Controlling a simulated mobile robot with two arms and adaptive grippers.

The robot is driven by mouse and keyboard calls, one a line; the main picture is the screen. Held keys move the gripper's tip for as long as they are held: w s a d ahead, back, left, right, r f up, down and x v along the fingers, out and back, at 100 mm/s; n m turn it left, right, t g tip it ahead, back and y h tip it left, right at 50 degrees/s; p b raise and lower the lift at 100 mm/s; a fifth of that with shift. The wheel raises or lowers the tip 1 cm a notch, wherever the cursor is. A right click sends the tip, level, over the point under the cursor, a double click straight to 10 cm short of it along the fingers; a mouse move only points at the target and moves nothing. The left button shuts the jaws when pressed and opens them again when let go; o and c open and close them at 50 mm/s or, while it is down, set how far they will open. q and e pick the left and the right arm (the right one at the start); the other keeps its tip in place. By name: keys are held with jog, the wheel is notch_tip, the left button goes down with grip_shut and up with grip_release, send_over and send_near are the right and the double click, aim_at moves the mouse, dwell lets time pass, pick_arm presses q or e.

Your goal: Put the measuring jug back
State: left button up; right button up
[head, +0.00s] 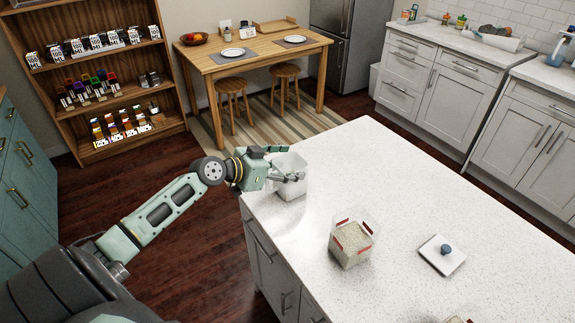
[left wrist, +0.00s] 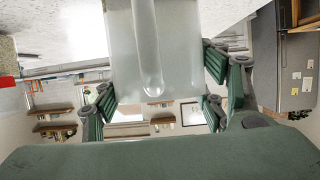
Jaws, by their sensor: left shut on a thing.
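The measuring jug (head: 291,186) is a pale, translucent, squarish vessel at the far left corner of the white island counter (head: 375,185). My left gripper (head: 282,165) comes in from the left and is shut on the jug. In the left wrist view the jug (left wrist: 135,45) hangs into the picture between green fingers on both sides, with a rounded vertical ridge, likely its handle, facing the camera. I cannot tell whether its base touches the counter. My right gripper is not in view.
A clear container of grain with red marks (head: 350,247) stands on the counter, with a white square lid with a blue knob (head: 442,254) to its right. A wooden shelf unit (head: 65,111) with goods stands back left. A dining table (head: 250,58) is behind.

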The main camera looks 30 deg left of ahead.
pick_arm(q)
jog(key=shift+f, duration=0.1)
jog(key=o, duration=1.7)
jog(key=shift+c, duration=0.2)
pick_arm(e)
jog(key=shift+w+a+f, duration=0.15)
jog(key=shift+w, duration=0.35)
pick_arm(q)
jog(key=shift+r, duration=0.25)
jog(key=b+v, duration=0.3)
jog(key=v, duration=0.9)
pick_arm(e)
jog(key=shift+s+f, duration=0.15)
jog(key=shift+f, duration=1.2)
